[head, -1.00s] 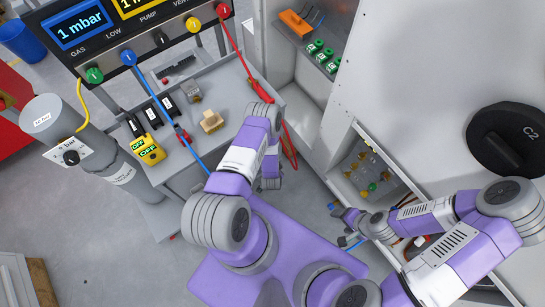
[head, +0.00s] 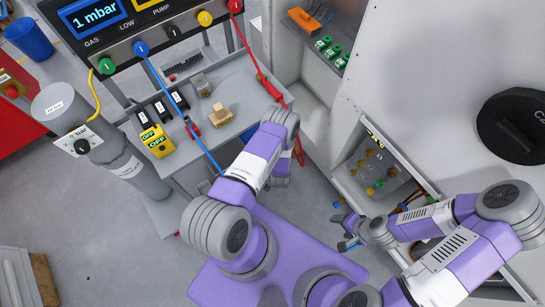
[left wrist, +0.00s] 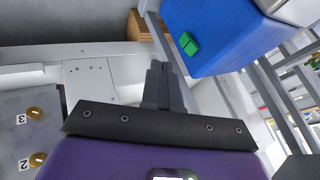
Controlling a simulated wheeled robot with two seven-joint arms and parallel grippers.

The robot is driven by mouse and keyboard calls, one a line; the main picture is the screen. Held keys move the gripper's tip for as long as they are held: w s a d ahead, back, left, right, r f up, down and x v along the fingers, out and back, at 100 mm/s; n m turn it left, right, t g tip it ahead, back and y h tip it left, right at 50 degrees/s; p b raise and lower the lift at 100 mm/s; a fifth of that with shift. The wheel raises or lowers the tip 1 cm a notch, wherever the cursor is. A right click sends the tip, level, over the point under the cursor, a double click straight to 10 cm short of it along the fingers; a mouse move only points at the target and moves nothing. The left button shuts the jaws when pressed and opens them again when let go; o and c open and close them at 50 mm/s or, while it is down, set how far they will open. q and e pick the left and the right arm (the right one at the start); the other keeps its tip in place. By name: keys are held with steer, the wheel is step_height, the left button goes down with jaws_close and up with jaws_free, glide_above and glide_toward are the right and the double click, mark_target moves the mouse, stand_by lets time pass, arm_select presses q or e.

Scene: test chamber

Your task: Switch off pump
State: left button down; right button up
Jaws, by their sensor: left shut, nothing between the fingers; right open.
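In the left wrist view a blue box-shaped unit (left wrist: 215,30) with a green switch (left wrist: 189,45) on its face stands at the top, right of centre. I cannot read any label on it. My left gripper (left wrist: 166,66) is shut and empty, its fingertips left of and below the green switch, apart from it in the picture. In the head view the left arm's own links hide most of that gripper. A panel (head: 130,47) with a "PUMP" label and coloured knobs is at the upper left. My right gripper (head: 347,228) is open by the low cabinet opening, at lower right.
Blue and red hoses cross the bench. The cabinet (head: 420,100) with a black knob (head: 512,128) bounds the right. Floor shows at lower left.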

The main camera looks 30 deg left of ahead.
arm_select(q)
steer(key=shift+w+f, duration=0.1)
steer(key=shift+w, duration=0.1)
steer(key=w+a+f+b, duration=0.6)
steer(key=f, duration=0.1)
steer(key=shift+w+a+f, duration=0.35)
stand_by(0.3)
